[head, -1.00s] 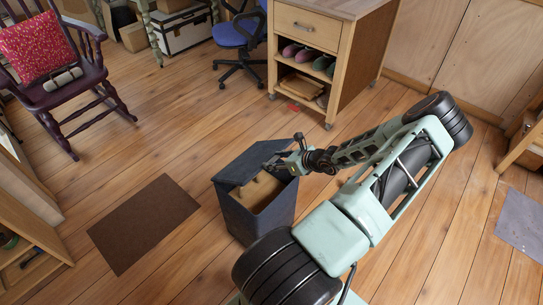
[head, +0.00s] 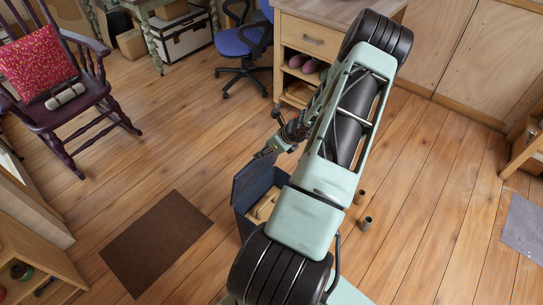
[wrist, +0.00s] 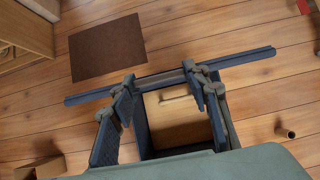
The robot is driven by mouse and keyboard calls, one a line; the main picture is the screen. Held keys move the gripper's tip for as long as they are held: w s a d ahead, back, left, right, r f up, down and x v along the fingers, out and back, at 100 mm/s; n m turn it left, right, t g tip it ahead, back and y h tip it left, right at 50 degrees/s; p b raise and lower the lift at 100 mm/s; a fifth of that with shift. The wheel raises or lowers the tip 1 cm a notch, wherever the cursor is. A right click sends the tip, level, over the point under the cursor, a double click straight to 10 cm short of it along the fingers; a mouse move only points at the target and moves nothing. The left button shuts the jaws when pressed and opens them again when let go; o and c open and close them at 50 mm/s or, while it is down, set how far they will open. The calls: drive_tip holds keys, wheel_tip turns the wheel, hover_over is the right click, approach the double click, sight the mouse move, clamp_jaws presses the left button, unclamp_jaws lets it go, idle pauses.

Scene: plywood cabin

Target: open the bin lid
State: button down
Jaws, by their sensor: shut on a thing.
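The dark blue bin (head: 246,228) stands on the floor, partly hidden by my arm in the head view. Its lid (head: 254,178) is raised and stands steeply up. In the wrist view the lid (wrist: 245,59) shows nearly edge-on as a long blue bar across the bin's far side. My gripper (head: 268,152) is at the lid's upper edge. In the wrist view my gripper (wrist: 160,77) has its two fingers spread apart, tips at the lid, shut on it. The exact contact is hard to see. A light wooden box (wrist: 178,125) shows inside the bin.
A brown mat (head: 155,242) lies left of the bin. Small cylinders (head: 366,223) stand to its right. A wooden cabinet (head: 309,40) and a blue chair (head: 238,42) stand behind, with a rocking chair (head: 72,105) at far left. The right-hand floor is mostly clear.

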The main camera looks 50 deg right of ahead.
drive_tip(key=shift+w+a+r, duration=0.1)
drive_tip(key=shift+w+r, duration=0.05)
drive_tip(key=shift+w, duration=0.8)
drive_tip(key=shift+w+a+r, duration=0.1)
drive_tip(key=shift+w+r, duration=0.05)
drive_tip(key=shift+w, duration=0.85)
drive_tip(key=shift+w+a+r, duration=0.1)
drive_tip(key=shift+w+r, duration=0.05)
drive_tip(key=shift+w, duration=0.8)
drive_tip(key=c, duration=1.1)
unclamp_jaws()
drive_tip(key=shift+f, duration=0.1)
drive_tip(key=shift+s, duration=0.1)
drive_tip(key=v, duration=1.2)
